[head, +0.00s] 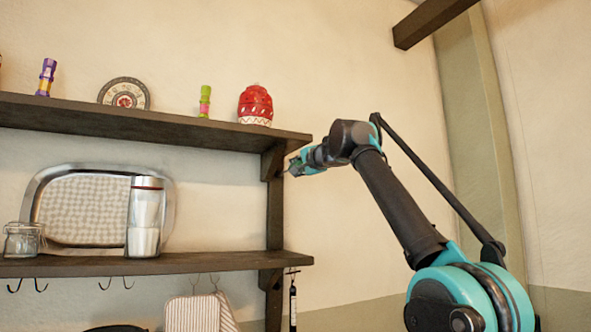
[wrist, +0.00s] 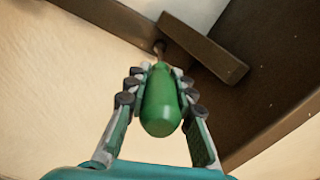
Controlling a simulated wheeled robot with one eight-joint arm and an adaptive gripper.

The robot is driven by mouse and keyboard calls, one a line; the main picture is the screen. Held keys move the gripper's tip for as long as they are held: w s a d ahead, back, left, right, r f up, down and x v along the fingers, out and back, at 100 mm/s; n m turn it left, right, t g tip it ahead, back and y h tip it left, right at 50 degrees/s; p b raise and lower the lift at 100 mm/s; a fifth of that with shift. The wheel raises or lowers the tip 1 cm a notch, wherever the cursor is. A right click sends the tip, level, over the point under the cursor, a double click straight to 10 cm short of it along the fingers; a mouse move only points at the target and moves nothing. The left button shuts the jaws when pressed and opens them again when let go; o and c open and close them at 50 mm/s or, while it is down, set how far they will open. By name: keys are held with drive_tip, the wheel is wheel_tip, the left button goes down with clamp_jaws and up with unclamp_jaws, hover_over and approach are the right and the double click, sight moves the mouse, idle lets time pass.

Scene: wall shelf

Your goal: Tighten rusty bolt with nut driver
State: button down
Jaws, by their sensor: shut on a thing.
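My gripper (head: 296,166) is at the right end of the upper shelf (head: 170,120), beside its dark wooden bracket (head: 274,200). In the wrist view my gripper (wrist: 160,72) is shut on the green handle of the nut driver (wrist: 161,108), one finger on each side. The driver's short shaft points away from me, and its end is at or very near the bracket wood (wrist: 205,50). A small brownish spot shows at the shaft's end. I cannot tell whether it is the rusty bolt or the driver's tip, nor whether the two touch.
The upper shelf holds a red patterned jar (head: 255,106) near its right end, a small green-pink item (head: 205,101) and a round clock-like plate (head: 124,92). A lower shelf (head: 200,263) bears a tray and a steel canister (head: 146,216).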

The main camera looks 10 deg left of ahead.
drive_tip(key=shift+s, duration=0.1)
drive_tip(key=shift+v, duration=0.9)
